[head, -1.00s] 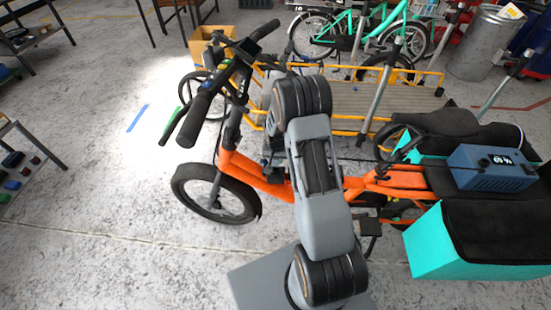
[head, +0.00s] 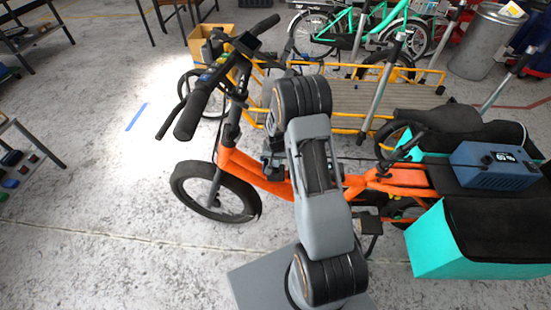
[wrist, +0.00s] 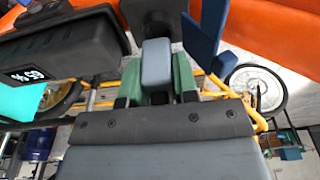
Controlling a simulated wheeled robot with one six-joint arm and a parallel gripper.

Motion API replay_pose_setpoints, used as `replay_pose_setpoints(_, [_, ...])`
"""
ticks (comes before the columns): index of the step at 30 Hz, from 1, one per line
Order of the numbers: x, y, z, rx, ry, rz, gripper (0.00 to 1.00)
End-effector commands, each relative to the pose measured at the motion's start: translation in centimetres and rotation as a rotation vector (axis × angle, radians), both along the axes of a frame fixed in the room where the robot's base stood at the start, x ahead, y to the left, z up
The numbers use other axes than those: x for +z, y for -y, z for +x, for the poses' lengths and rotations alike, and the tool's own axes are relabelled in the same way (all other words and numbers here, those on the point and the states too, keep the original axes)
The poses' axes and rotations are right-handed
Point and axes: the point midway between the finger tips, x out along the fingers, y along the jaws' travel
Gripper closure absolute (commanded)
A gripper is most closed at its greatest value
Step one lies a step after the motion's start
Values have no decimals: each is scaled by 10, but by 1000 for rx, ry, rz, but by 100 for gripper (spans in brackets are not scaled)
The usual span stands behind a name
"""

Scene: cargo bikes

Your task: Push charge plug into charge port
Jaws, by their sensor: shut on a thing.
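The orange cargo bike (head: 240,168) stands across the head view, with my arm in front of its middle. In the wrist view its orange frame (wrist: 275,28) runs along the top. My gripper (wrist: 157,84) has green fingers shut on a grey block-like plug (wrist: 156,62). The plug's far end meets or overlaps a black part at the frame. The charge port is not clearly visible, and I cannot tell whether the plug is in it. A blue flap-like piece (wrist: 206,28) is just right of the plug. In the head view my gripper is mostly hidden behind my arm.
A blue box with a display (head: 492,166) sits on the bike's rear, between turquoise bags (head: 430,240). The handlebar (head: 212,75) reaches up at left. A yellow cargo bike (head: 355,130) stands close behind.

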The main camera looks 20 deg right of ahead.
Motion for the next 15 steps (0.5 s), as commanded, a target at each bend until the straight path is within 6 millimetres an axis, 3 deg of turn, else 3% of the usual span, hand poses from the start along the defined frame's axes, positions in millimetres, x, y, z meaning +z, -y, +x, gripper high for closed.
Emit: replay_pose_setpoints(15, [-14, 0, 0, 0, 0, 0, 97])
